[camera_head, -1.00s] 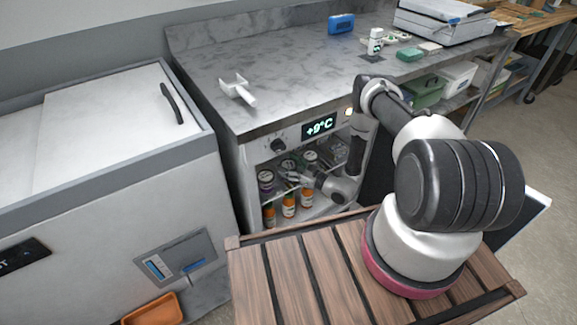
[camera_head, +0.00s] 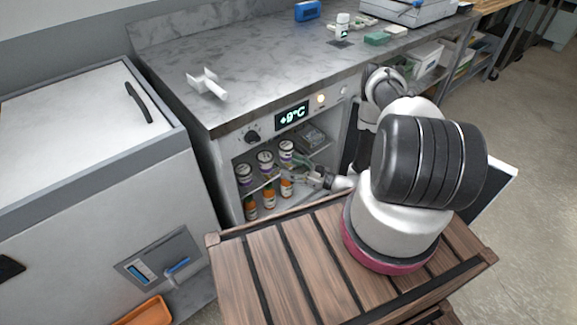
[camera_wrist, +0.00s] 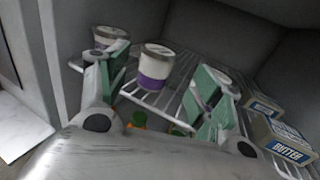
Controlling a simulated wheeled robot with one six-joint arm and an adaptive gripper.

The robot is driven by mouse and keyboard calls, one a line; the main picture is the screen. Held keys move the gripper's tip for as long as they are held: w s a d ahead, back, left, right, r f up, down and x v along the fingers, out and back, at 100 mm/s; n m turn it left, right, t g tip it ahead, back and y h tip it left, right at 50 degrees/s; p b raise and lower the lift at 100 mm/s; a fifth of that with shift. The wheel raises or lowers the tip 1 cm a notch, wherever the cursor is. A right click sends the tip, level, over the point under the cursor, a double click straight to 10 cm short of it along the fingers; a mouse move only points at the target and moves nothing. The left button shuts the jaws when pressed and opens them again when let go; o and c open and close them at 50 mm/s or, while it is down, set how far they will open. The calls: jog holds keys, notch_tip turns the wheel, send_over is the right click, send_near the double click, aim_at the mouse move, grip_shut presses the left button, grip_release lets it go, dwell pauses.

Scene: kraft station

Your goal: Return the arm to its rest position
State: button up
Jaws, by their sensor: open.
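My gripper (camera_head: 283,173) is inside the open lit fridge (camera_head: 225,180), at shelf height, with its jaws apart. In the wrist view my gripper (camera_wrist: 157,80) shows green-padded fingers spread wide. A jar with a white lid and purple band (camera_wrist: 155,67) stands on the wire shelf beyond the gap between them. Another lidded jar (camera_wrist: 110,36) is behind the left finger, and one more is partly hidden by the right finger. I see nothing held between the fingers. My arm reaches from its base on the wooden-slatted top down into the fridge.
Butter boxes (camera_wrist: 285,138) lie right of the right finger, close to it. Orange bottles (camera_head: 269,192) stand on the lower level. The counter (camera_head: 250,65) is above the fridge, holding a white bracket-like item (camera_head: 207,84). A chest freezer (camera_head: 70,130) stands left.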

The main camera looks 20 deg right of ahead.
dwell(0.3)
jog(key=s+a+f+n+g+y, duration=0.1)
jog(key=s+a+n+g+y, duration=0.25)
jog(key=s, duration=0.55)
jog(key=s+r+n+g, duration=0.4)
jog(key=s+r+g, duration=0.1)
jog(key=r+g, duration=0.25)
jog(key=s+d+r+n+g+h, duration=0.25)
jog(key=d+r+n+h, duration=0.2)
jog(key=r, duration=0.55)
jog(key=s+d+r+n+g+h, duration=0.2)
jog(key=s+d+r+n+h, duration=0.15)
jog(key=r+n, duration=0.45)
jog(key=s+d+r+n+g+h, duration=0.25)
jog(key=d+r+h, duration=0.2)
jog(key=r, duration=0.75)
jog(key=s+r+n+t+h, duration=0.1)
jog(key=r+t, duration=0.3)
jog(key=r, duration=0.5)
jog(key=s+a+r+n+t+h, duration=0.1)
jog(key=r+n+t, duration=0.3)
jog(key=r, duration=0.5)
jog(key=shift+s+a+t+h, duration=0.25)
jog(key=shift+s+t+h, duration=0.05)
jog(key=shift+s, duration=0.5)
